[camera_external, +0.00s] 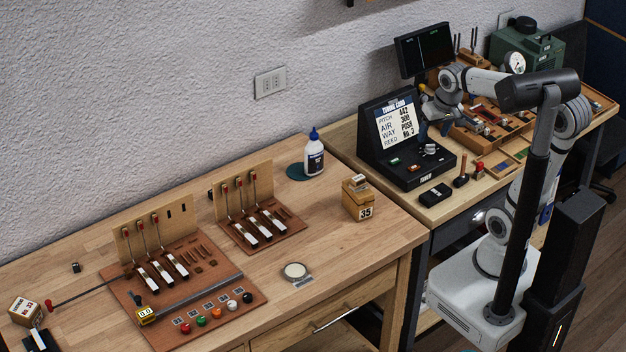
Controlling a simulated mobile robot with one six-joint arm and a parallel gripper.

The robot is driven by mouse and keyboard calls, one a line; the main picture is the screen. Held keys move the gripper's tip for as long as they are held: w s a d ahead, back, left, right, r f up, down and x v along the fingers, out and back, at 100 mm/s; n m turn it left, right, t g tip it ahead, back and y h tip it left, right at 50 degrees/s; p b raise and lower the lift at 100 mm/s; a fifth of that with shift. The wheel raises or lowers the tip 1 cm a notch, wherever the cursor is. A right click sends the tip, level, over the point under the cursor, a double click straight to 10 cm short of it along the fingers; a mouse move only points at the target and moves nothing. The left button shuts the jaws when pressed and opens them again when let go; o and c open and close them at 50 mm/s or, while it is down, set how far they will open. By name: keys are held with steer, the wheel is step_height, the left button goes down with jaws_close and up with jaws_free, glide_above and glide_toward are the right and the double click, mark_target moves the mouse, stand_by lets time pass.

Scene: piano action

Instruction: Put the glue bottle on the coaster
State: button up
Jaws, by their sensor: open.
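The glue bottle (314,155), white with a blue cap and dark label, stands upright near the back right of the wooden bench. A flat dark teal disc, which looks like the coaster (296,172), lies at its base and shows mostly to its left. The bottle's foot overlaps the disc in this view; I cannot tell whether it rests fully on it. My gripper (431,122) is over the right-hand bench, beside the black tuning display, well to the right of the bottle. It is open and small in view. I see nothing held in it.
A wooden block box marked 35 (357,200) stands right of the bottle. The black display console (402,140) stands between bottle and arm. A pale round dish (295,271) lies near the front edge.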

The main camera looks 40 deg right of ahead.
steer(key=s+f+n, duration=0.2)
steer(key=s+f, duration=0.2)
steer(key=s, duration=0.3)
steer(key=shift+d+f+n, duration=0.2)
steer(key=shift+d+n, duration=0.1)
steer(key=shift+n, duration=0.1)
stand_by(0.7)
